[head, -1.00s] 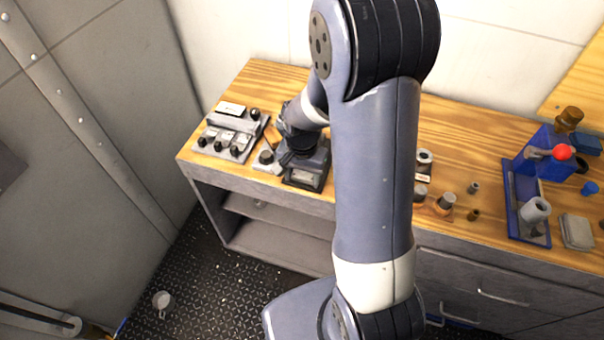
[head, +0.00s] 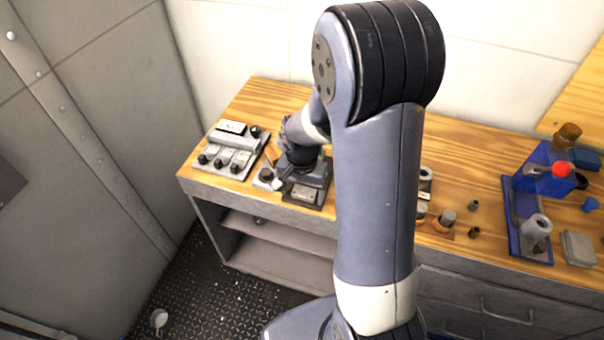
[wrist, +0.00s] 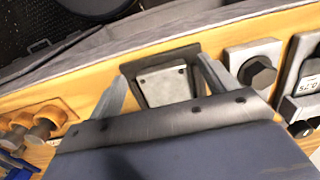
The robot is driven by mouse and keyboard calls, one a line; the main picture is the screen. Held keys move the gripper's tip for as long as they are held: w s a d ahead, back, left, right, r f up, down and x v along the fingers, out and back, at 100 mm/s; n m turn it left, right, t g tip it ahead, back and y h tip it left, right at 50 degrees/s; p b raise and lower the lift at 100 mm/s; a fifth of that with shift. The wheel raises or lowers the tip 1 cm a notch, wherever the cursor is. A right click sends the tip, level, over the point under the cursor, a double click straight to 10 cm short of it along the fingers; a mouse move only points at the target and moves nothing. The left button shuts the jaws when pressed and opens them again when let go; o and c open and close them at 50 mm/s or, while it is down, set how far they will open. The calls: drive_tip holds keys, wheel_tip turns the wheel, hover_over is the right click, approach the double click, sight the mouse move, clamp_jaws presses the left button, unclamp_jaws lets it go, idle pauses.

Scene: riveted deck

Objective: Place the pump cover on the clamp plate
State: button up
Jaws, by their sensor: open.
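In the wrist view a pale metal plate (wrist: 166,87) with small dark holes sits inside a dark raised frame; I cannot tell for sure whether these are the pump cover and the clamp plate. The same dark square fixture (head: 303,194) stands near the bench's front edge in the head view. My gripper (wrist: 161,68) is open, one finger on each side of the frame in the picture. I see nothing held between the fingers. In the head view my wrist is over the fixture and hides its back part.
A control panel with several knobs (head: 230,150) is further left. To the right are small cylinders on a wooden base (head: 437,229), a blue stand (head: 516,222) and a grey rounded block (head: 578,248).

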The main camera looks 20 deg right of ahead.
wheel_tip(320, 180, up, 11)
idle(0.3)
idle(1.0)
